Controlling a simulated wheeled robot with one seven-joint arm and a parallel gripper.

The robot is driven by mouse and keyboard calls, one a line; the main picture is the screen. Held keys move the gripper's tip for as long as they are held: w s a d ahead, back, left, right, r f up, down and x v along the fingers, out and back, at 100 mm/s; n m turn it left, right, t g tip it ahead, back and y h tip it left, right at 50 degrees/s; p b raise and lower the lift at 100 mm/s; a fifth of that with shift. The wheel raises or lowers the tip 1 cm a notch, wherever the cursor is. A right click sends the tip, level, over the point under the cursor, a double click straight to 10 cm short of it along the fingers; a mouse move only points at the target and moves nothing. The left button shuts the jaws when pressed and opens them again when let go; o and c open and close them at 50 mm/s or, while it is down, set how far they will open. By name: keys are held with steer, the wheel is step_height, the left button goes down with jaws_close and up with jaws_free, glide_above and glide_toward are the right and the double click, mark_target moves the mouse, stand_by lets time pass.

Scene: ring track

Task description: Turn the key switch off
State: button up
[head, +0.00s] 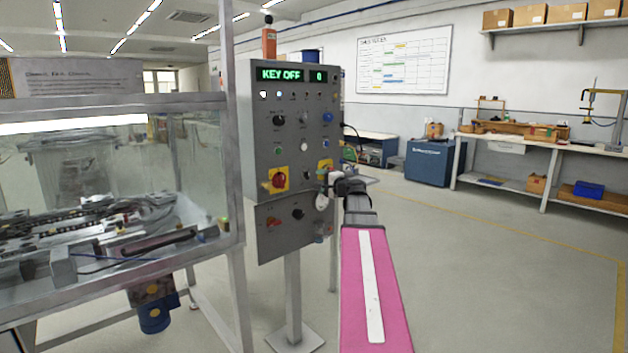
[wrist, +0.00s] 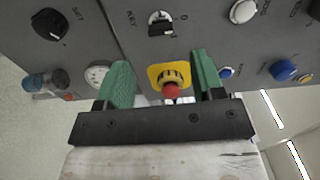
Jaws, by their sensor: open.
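The grey control panel (head: 290,110) stands upright ahead. Its green display (head: 280,74) reads "KEY OFF", with a "0" beside it. In the wrist view the key switch (wrist: 160,22) has a silver ring and a dark middle next to the word KEY. It lies beyond my fingertips, above the gap between them. My gripper (wrist: 163,80) is open, with its green fingers apart. A red button on a yellow plate (wrist: 168,76) shows between the fingers, and I see no contact. In the head view my gripper (head: 332,184) is at the panel's right lower side and covers part of it.
Several knobs and buttons surround the key switch, including a black SET knob (wrist: 50,24) and a blue button (wrist: 284,70). A red knob on a yellow plate (head: 279,180) is left of my gripper. A glazed machine (head: 110,230) stands left; floor at right is clear.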

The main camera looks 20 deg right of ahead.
steer(key=shift+v, duration=1.4)
